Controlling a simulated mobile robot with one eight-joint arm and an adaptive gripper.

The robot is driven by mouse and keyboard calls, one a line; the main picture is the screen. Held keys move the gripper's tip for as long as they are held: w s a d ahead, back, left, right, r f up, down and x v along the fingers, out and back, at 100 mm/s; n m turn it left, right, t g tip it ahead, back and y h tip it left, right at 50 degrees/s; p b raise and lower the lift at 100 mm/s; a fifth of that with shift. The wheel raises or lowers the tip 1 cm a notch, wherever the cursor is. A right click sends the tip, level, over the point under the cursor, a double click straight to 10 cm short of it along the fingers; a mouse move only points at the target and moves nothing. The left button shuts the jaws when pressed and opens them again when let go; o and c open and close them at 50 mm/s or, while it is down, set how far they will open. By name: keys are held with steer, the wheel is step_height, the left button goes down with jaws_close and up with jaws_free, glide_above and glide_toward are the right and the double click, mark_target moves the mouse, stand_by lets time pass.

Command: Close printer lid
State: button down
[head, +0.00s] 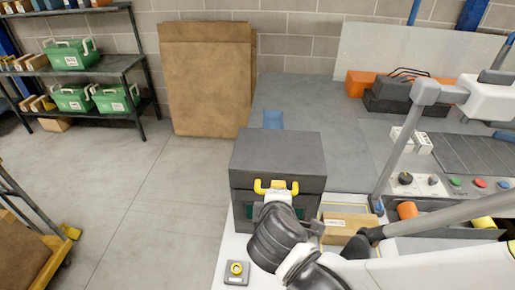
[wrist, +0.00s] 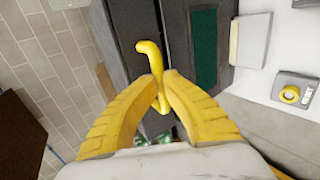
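The printer (head: 262,211) is a dark grey box on the white counter, with a flat-topped lid (head: 278,152) and a yellow handle (head: 261,187) on its front. The lid looks level and low over the body; I cannot tell whether it is fully down. In the wrist view the lid (wrist: 126,40) and the body with its green panel (wrist: 204,48) lie side by side, with a dark seam between. My gripper (wrist: 162,84) has its yellow fingers closed around the handle (wrist: 150,52).
A small box with a yellow button (head: 236,269) stands front left of the printer. A cardboard box (head: 347,226) lies to its right, near a control panel with knobs (head: 405,179). A large brown carton (head: 207,80) stands behind.

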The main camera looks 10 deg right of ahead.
steer(key=shift+s+f+b, duration=0.15)
steer(key=shift+f+b, duration=0.45)
steer(key=shift+f, duration=0.35)
steer(key=c, duration=1.4)
jaws_free()
steer(key=v, duration=1.2)
